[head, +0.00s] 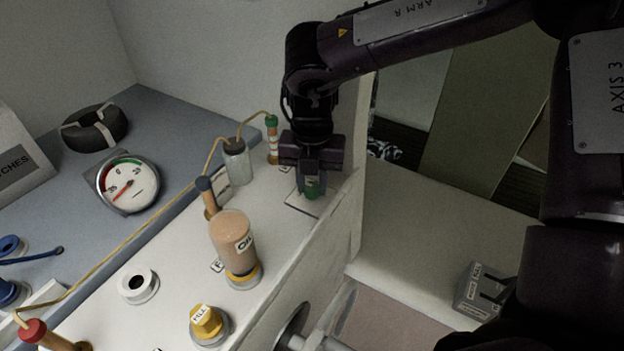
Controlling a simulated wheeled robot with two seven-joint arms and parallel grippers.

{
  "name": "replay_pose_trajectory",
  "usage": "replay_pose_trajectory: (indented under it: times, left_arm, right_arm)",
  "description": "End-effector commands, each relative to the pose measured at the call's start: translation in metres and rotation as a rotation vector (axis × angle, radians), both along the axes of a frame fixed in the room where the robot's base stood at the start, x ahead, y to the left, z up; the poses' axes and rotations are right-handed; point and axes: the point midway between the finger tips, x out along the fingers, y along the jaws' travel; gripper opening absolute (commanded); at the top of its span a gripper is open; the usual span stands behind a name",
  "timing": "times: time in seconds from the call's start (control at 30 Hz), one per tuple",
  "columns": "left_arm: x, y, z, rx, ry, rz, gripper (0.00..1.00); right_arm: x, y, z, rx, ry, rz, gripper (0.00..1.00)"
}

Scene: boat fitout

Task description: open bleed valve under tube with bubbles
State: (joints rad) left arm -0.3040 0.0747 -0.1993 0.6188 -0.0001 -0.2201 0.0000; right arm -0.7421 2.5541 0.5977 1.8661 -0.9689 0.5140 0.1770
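My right gripper (312,182) points down at the far right end of the white counter. Its fingertips are at a small green piece (313,190) above a pale plate; whether they grip it is unclear. Three upright fittings stand on the counter: one red-topped (33,330) at the lower left, one blue-topped (204,184) in the middle, one green-topped (271,121) just left of the gripper. Thin yellowish tubes (130,243) run between the fittings and a clear jar (237,165). I cannot make out bubbles in any tube. My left gripper is not in view.
An oil bottle (232,238) and a yellow FILL cap (206,321) stand near the counter's front edge, with a white ring fitting (138,285) beside them. A round gauge (128,184) and a black roll (94,127) rest on the grey shelf. A grey box (484,291) sits lower right.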

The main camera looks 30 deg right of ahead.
Motion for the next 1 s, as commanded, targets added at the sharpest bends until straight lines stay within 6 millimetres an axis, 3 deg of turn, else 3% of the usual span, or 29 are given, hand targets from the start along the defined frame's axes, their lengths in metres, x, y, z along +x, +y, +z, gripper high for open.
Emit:
replay_pose_trajectory:
  times: [0.37,0.67,1.0]
  left_arm:
    - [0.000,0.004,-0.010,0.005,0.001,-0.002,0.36]
    - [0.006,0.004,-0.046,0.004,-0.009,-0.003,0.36]
    - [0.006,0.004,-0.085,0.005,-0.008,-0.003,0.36]
  right_arm:
    - [0.001,0.000,-0.002,-0.001,-0.003,-0.039,0.04]
    - [0.001,0.000,-0.006,0.001,-0.006,-0.226,0.04]
    - [0.001,0.000,-0.004,0.002,-0.004,-0.547,0.04]
